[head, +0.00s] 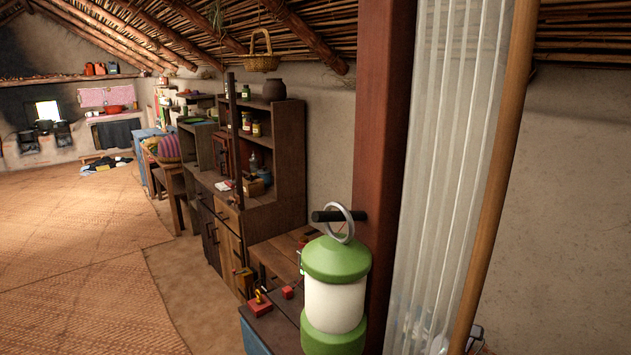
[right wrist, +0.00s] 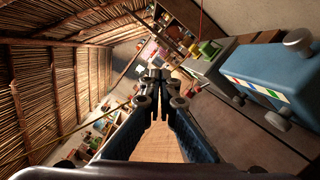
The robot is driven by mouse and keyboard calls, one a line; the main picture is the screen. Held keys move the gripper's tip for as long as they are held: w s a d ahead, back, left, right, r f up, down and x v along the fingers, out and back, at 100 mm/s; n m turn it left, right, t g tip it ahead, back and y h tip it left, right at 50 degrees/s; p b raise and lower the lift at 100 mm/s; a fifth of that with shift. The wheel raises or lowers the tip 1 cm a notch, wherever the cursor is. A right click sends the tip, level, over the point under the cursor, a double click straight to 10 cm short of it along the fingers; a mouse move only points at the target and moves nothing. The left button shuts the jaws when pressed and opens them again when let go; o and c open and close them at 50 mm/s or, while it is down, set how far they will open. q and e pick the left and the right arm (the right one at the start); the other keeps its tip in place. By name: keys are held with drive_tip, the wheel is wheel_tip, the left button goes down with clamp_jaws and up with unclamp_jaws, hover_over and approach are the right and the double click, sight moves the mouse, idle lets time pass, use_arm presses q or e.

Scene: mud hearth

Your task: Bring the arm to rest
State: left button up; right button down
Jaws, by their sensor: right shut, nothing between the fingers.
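My right gripper (right wrist: 157,80) shows in the right wrist view. Its two dark fingers meet at the tips, and nothing is held between them. The fingers point away over a tan floor, with the room appearing tilted. Neither gripper can be made out in the head view, and my left gripper is in neither view.
A green and white lantern (head: 335,290) hangs by its ring from a dark peg on a red-brown post (head: 382,140). A wooden cabinet (head: 290,165) stands beyond. In the right wrist view, a blue boxy object (right wrist: 240,72) is right of the gripper.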

drive_tip(key=s+d+f+m+g+h, duration=0.25)
drive_tip(key=s+f+m+h, duration=0.35)
drive_tip(key=m, duration=0.4)
drive_tip(key=s+d+f+m+g+h, duration=0.1)
drive_tip(key=s+d+f+m+h, duration=0.3)
drive_tip(key=s+f+m, duration=0.45)
drive_tip(key=s+a+f+m+g+y, duration=0.1)
drive_tip(key=s+f+m+g, duration=0.15)
drive_tip(key=s, duration=0.55)
drive_tip(key=s+a+f+m+g, duration=0.2)
drive_tip(key=s+m+g, duration=0.2)
drive_tip(key=s, duration=0.3)
drive_tip(key=s+a+f+m+g+y, duration=0.1)
drive_tip(key=s+f+m+g, duration=0.15)
drive_tip(key=s, duration=0.55)
drive_tip(key=s+f+g+b, duration=0.25)
drive_tip(key=f+b, duration=0.35)
drive_tip(key=f, duration=2.6)
use_arm(q)
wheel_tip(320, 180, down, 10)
drive_tip(key=b, duration=0.4)
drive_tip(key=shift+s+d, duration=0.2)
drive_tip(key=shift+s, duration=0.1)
use_arm(e)
drive_tip(key=s+d+f, duration=0.3)
drive_tip(key=s+f, duration=1.4)
drive_tip(key=f, duration=0.3)
drive_tip(key=shift+s+g, duration=0.2)
drive_tip(key=shift+g, duration=0.1)
